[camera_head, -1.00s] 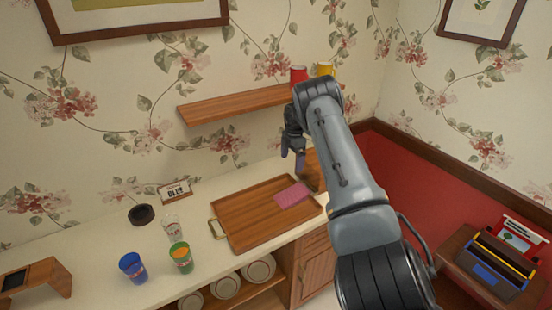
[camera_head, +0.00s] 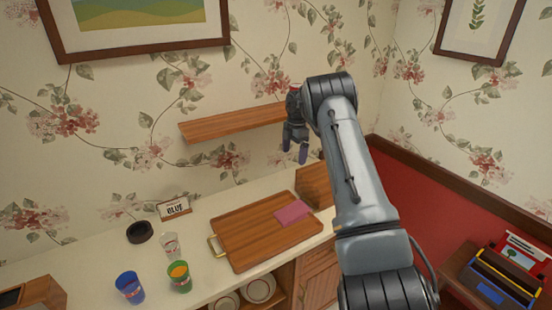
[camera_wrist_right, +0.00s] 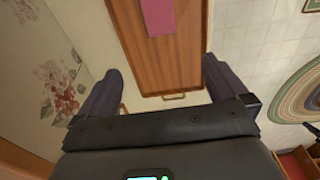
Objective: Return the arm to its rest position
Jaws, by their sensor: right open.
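My right arm (camera_head: 350,175) rises across the right half of the head view and bends at the top. Its gripper (camera_head: 295,148) hangs fingers down in front of the wall, above the far right part of the wooden tray (camera_head: 240,240). The right gripper is open, with nothing between its fingers. In the right wrist view the two dark fingers (camera_wrist_right: 162,78) stand wide apart, with the tray (camera_wrist_right: 170,75) and a pink cloth (camera_wrist_right: 158,15) beyond them. My left gripper is not in view.
A wooden wall shelf (camera_head: 230,122) is close to the right gripper; a red object on it is mostly hidden. On the counter stand a blue cup (camera_head: 130,287), a green cup (camera_head: 179,277), a clear glass (camera_head: 170,246), a black ring (camera_head: 140,232) and a sign (camera_head: 174,208).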

